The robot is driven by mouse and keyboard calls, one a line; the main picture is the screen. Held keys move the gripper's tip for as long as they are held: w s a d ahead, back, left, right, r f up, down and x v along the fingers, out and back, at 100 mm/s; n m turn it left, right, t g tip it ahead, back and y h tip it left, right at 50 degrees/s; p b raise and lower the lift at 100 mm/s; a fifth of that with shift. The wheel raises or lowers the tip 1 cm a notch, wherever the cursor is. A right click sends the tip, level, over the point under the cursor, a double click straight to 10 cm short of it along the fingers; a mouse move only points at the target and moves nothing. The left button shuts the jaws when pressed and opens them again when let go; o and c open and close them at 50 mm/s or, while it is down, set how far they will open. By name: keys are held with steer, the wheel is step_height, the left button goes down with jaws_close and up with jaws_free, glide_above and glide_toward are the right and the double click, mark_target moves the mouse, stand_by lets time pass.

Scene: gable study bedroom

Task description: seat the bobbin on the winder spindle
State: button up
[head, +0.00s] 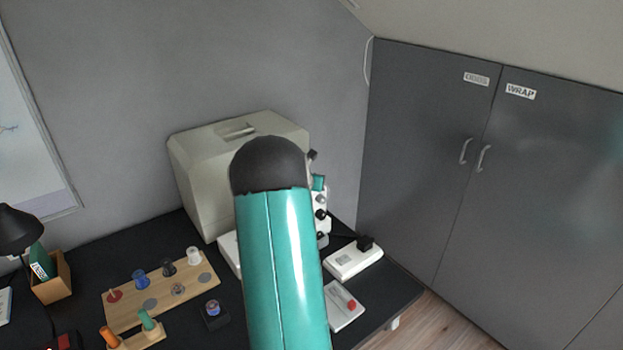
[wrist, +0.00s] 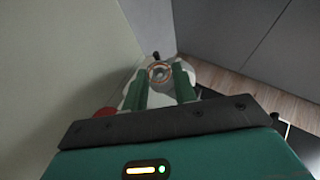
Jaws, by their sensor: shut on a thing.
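In the wrist view my gripper (wrist: 162,80) has its two green fingers closed on a small round bobbin (wrist: 158,71) with a coppery ring and a paler middle. The bobbin is held at the fingertips, above a pale rounded surface. In the head view my teal arm link covers the middle, and the held bobbin cannot be made out. A small teal part of my gripper (head: 319,183) shows just right of the arm, by the white machine front (head: 322,226) with dark knobs. The winder spindle cannot be made out in either view, so whether the bobbin touches it is unclear.
A large cream case (head: 205,165) stands behind my arm. A wooden board (head: 128,312) with several coloured bobbins lies left, near a dark block (head: 215,321). A white power strip (head: 350,262) and a red-buttoned pad (head: 341,316) lie right. Grey cupboards (head: 425,150) stand beyond.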

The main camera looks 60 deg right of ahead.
steer(key=o, duration=1)
steer(key=shift+f, duration=0.2)
steer(key=shift+r, duration=0.1)
step_height(320, 180, up, 6)
steer(key=shift+w+f, duration=0.1)
steer(key=shift+w, duration=0.05)
steer(key=shift+r, duration=0.25)
steer(key=shift+s+d, duration=0.1)
steer(key=shift+s, duration=0.1)
steer(key=shift+r, duration=1.45)
steer(key=shift+f, duration=0.1)
